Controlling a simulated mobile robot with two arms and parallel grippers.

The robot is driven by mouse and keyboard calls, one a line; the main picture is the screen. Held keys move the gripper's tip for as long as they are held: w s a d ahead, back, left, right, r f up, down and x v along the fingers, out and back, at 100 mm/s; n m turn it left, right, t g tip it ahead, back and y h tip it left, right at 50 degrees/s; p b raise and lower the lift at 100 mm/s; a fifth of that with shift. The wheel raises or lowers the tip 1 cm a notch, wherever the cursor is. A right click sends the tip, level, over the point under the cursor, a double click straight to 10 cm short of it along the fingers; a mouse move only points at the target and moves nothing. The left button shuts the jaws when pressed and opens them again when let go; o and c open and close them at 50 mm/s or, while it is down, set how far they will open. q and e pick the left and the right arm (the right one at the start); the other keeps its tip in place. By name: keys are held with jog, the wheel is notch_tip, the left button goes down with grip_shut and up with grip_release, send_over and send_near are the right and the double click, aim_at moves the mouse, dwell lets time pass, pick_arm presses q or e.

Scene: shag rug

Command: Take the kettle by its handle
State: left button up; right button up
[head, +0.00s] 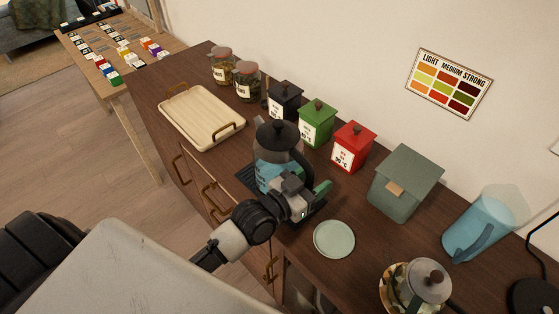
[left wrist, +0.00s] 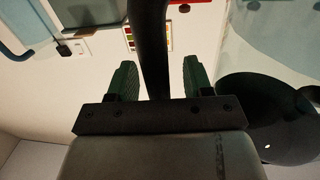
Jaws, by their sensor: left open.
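The kettle (head: 278,137) has a clear body with bluish water and a black lid, and stands on a dark tray (head: 246,178) on the sideboard. Its black handle (head: 302,163) is on the right side in the head view. My left gripper (head: 314,192) is at the handle, partly covering the kettle's lower part. In the left wrist view the handle (left wrist: 152,45) runs between the two green fingers, with gaps on both sides. The fingers are open around it. The black lid (left wrist: 268,118) shows at the right there. My right gripper is not in view.
Black (head: 285,101), green (head: 317,123) and red (head: 353,147) canisters stand behind the kettle near the wall. A pale green plate (head: 334,239) lies to the right, and a teapot (head: 427,283) further right. A wooden tray (head: 202,117) lies to the left.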

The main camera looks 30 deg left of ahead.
pick_arm(q)
jog(key=shift+w+d, duration=0.1)
jog(key=shift+w, duration=0.15)
jog(key=shift+s, duration=0.1)
jog(key=shift+c, duration=0.9)
grip_shut()
jog(key=shift+r, duration=0.2)
